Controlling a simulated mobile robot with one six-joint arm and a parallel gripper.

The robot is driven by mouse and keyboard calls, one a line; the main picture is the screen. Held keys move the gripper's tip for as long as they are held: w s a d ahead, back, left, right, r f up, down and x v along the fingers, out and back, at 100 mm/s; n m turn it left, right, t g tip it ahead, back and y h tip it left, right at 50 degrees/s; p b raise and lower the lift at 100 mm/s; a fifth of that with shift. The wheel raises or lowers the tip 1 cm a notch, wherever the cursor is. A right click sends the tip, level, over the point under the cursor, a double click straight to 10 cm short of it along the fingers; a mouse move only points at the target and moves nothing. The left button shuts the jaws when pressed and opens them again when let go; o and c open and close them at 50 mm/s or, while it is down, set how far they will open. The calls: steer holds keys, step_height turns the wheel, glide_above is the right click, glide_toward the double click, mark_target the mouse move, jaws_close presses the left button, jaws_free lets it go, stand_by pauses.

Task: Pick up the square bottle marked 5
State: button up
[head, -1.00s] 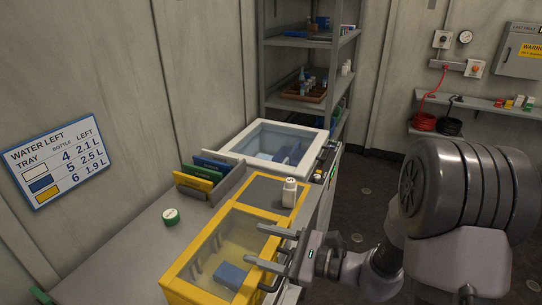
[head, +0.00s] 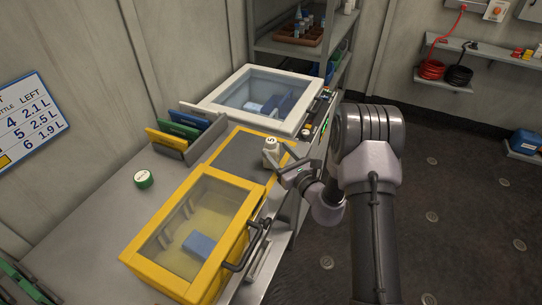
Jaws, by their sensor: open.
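A small white square bottle (head: 269,157) with a pale cap stands upright on the dark grey pad between the yellow-framed box and the white-framed box. A dark mark shows on its top that looks like a 5, but it is small. My gripper (head: 284,169) is just to the right of and nearer than the bottle, with its fingers pointing toward it. The jaws are open and empty. I cannot tell whether a finger touches the bottle.
The yellow-framed clear box (head: 190,236) with a blue block (head: 198,245) inside lies in front. The white-framed box (head: 266,98) is behind. A dark handle (head: 246,248) juts from the yellow box.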

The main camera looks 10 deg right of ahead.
mark_target(274, 145)
steer(key=x, duration=0.2)
steer(key=b+x, duration=0.1)
steer(key=x, duration=0.3)
steer(key=shift+w+d+f, duration=0.1)
steer(key=shift+w+d, duration=0.05)
steer(key=shift+d, duration=0.3)
jaws_close()
stand_by(0.8)
